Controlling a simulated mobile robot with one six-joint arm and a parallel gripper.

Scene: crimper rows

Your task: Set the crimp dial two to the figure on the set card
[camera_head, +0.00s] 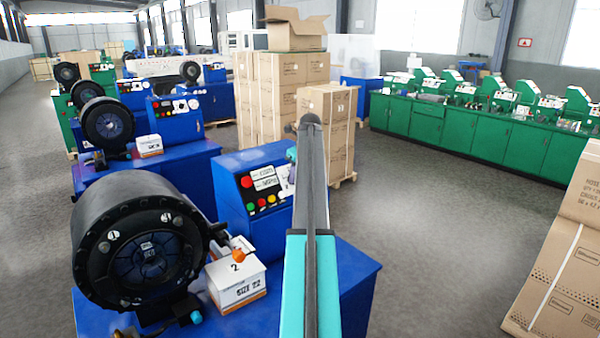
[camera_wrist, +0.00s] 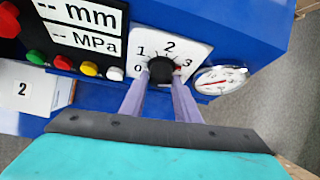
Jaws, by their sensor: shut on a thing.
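The crimp dial is a black knob (camera_wrist: 162,70) on a white scale plate (camera_wrist: 190,48) marked 0, 1, 2 and 3. My gripper (camera_wrist: 160,84) has its two pale fingers closed on the knob. A small red mark shows at the knob's right, near the 3; the fingers hide the lower part of the dial. In the head view my arm covers much of the dial's place on the blue panel (camera_head: 228,185). A white box (camera_head: 238,285) marked "2" and "SIZE 22" stands beside the black crimper head (camera_head: 140,250). I cannot make out a separate set card.
A round gauge (camera_wrist: 220,80) sits right of the dial. Red, green, yellow and white buttons lie left, under displays (camera_wrist: 82,25) reading "-- mm" and "-- MPa". More blue crimpers stand behind at left.

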